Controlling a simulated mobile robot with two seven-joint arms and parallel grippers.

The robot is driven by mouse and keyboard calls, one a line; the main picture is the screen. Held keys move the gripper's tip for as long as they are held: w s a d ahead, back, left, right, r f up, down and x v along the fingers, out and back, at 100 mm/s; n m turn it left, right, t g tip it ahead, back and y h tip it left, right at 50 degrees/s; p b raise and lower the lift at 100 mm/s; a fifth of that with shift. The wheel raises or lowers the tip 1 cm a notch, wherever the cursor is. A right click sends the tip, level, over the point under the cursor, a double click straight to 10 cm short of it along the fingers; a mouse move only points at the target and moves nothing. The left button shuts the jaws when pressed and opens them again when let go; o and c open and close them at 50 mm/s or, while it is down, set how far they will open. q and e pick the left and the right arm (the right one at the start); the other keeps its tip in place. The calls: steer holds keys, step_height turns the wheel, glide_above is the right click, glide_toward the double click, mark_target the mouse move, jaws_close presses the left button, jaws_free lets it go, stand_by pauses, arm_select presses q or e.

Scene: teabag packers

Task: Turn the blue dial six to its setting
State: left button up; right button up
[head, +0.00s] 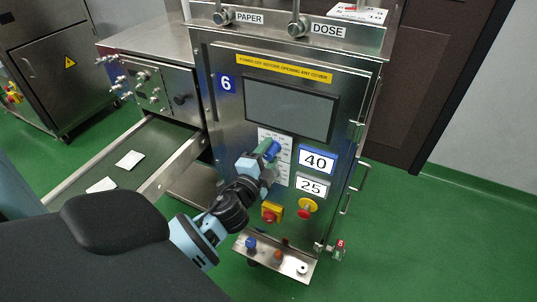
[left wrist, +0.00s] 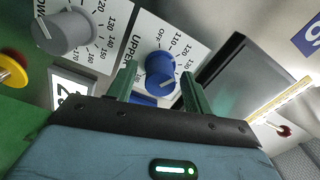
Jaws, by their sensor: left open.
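The blue dial (left wrist: 160,67) sits on a white scale plate (left wrist: 150,30) marked UPPER, with OFF, 110, 120 and 130 readable. My left gripper (head: 267,156) is at the machine's front panel in the head view. Its two green fingers (left wrist: 159,80) are open in the left wrist view, one on each side of the dial. I cannot tell whether they touch it. In the head view the gripper largely covers the dial. The machine carries a blue sign 6 (head: 227,84). My right gripper is out of view.
A grey dial (left wrist: 62,34) is beside the blue one. A blue-framed 40 label (head: 317,160) and a 25 label (head: 312,186) are to the right. A red-and-yellow switch (head: 271,212) and emergency stop (head: 307,208) are below. A dark screen (head: 290,108) is above.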

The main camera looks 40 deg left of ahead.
arm_select(q)
steer(key=v, duration=0.7)
steer(key=shift+s+d, duration=0.15)
steer(key=shift+s, duration=0.25)
